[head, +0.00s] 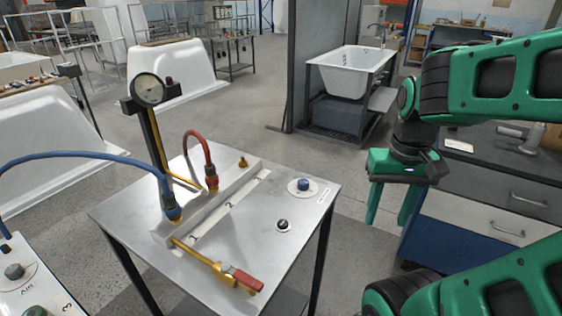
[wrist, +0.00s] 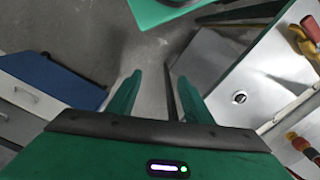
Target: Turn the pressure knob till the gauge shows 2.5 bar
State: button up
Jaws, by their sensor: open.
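A round gauge (head: 148,89) with a pale dial stands on a post at the back left of the steel-topped table (head: 255,285). Its reading is too small to tell. A blue knob (head: 303,185) sits on a round pale plate near the table's right edge. A small black knob (head: 283,225) is in front of it. I cannot tell which is the pressure knob. One small round dark control (wrist: 239,97) shows in the wrist view. My gripper (head: 388,218) is open and empty, fingers down, right of the table and apart from both knobs.
A drawer cabinet (head: 480,215) stands right of my gripper. Open floor (head: 352,190) lies between table and cabinet.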

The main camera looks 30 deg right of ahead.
jog(key=w+r+n, duration=0.2)
jog(key=w+r, duration=0.1)
jog(key=w, duration=1.2)
jog(key=n, duration=0.3)
send_near(303, 181)
notch_tip(303, 181, down, 9)
jog(key=shift+r, duration=0.15)
jog(key=shift+c, duration=0.3)
jog(key=c, duration=1)
